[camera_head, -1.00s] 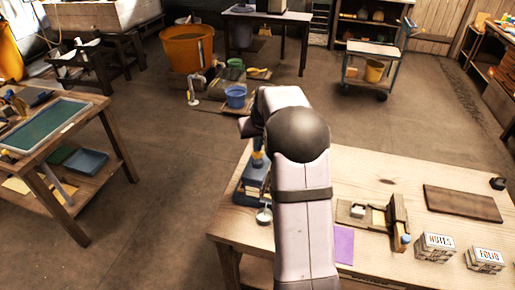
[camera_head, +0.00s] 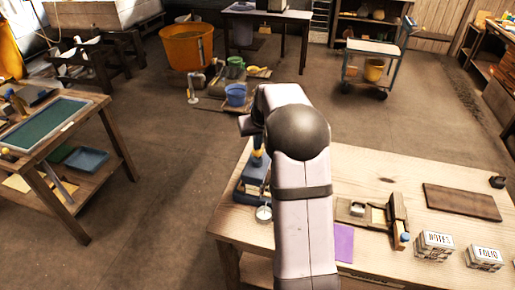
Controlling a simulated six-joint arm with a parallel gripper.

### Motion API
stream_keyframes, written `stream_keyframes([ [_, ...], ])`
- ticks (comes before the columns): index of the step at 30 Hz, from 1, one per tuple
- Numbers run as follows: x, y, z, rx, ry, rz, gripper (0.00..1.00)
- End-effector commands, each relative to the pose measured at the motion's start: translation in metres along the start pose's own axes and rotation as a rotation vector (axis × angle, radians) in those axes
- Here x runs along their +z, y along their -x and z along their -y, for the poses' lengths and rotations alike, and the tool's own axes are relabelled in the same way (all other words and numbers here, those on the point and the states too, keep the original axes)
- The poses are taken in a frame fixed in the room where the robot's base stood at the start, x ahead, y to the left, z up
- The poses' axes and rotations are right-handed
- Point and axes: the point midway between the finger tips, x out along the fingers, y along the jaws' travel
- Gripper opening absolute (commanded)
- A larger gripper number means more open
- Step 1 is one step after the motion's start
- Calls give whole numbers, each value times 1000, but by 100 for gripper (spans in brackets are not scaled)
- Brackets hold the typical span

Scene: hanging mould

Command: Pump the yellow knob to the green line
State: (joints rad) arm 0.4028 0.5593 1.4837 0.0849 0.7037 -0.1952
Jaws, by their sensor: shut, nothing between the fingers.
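A blue device (camera_head: 253,178) stands at the left end of the wooden table, partly hidden behind my arm. A small yellow patch (camera_head: 257,151) shows at its top, just below the far end of my arm; it may be the yellow knob. I cannot make out a green line. My arm rises from the bottom middle, bends at a dark round joint and runs left towards the top of the device. My gripper's fingers are hidden, so I cannot tell whether they touch the knob.
The wooden table (camera_head: 390,178) also holds a small pale cup (camera_head: 264,214), a purple sheet (camera_head: 343,243), a wooden tool (camera_head: 398,215), two lettered boxes (camera_head: 435,246) and a dark board (camera_head: 462,202). A side bench (camera_head: 122,150) stands left, with open floor between.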

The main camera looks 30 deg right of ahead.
Motion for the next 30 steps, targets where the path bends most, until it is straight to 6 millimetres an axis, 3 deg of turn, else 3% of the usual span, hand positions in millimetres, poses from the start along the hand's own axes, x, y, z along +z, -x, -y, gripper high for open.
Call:
stream_keyframes([
  [5,4,-8,0,0,0,3,0],
  [30,-4,9,0,0,0,1,0],
])
